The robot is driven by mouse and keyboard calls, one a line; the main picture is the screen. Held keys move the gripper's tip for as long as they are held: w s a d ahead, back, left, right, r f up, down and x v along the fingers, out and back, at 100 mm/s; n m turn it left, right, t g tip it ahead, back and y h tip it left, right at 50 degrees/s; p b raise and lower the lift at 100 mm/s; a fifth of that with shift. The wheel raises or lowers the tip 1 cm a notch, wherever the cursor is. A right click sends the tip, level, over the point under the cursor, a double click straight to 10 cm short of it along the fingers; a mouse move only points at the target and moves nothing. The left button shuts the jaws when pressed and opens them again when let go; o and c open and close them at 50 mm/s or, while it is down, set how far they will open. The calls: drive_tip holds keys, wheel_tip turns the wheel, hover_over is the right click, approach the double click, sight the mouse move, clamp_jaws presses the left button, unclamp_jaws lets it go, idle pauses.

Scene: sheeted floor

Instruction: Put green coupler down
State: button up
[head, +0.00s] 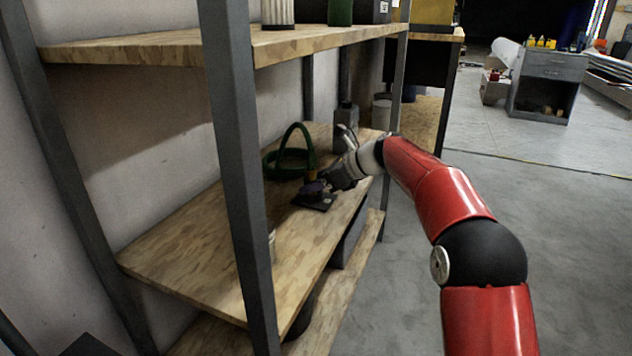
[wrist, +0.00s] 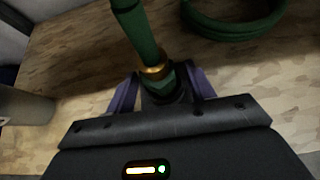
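The green coupler (wrist: 165,84) is a dark green hex fitting below a brass ring (wrist: 154,71), at the end of a green hose (wrist: 137,32). It sits between the two purple fingers of my gripper (wrist: 163,92), which appear closed on its sides. Its lower end is dark and partly hidden by my gripper. In the head view my gripper (head: 314,188) is at the middle shelf, just above a dark flat piece (head: 313,204). The brass ring shows above the fingers, and the hose arches up and back from it.
The hose coil (head: 285,165) lies on the wooden middle shelf (head: 215,245). A grey container (head: 346,118) stands at the far end. A grey upright post (head: 238,150) and the upper shelf (head: 150,48) bound the space. The shelf's near part is mostly bare.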

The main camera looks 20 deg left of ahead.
drive_tip(key=shift+r, duration=0.1)
drive_tip(key=w+p+v, duration=0.1)
drive_tip(key=p+v, duration=0.1)
drive_tip(key=v, duration=1)
drive_tip(key=shift+s, duration=0.45)
drive_tip(key=shift+r, duration=0.1)
drive_tip(key=s+d+r+n+t+h, duration=0.1)
drive_tip(key=s+d+n+t+h, duration=0.2)
drive_tip(key=s+d+n+h, duration=0.85)
drive_tip(key=s+d+f+n, duration=0.3)
drive_tip(key=s+d, duration=0.6)
drive_tip(key=s, duration=0.3)
drive_tip(key=s+d+f+n+t, duration=0.1)
drive_tip(key=s+d+f+n, duration=0.3)
drive_tip(key=s, duration=0.9)
drive_tip(key=d+f, duration=0.2)
drive_tip(key=d, duration=0.2)
drive_tip(key=shift+s+d+f+t, duration=0.25)
drive_tip(key=shift+d+f+t, duration=0.05)
drive_tip(key=shift+d+f, duration=0.1)
drive_tip(key=shift+n, duration=0.25)
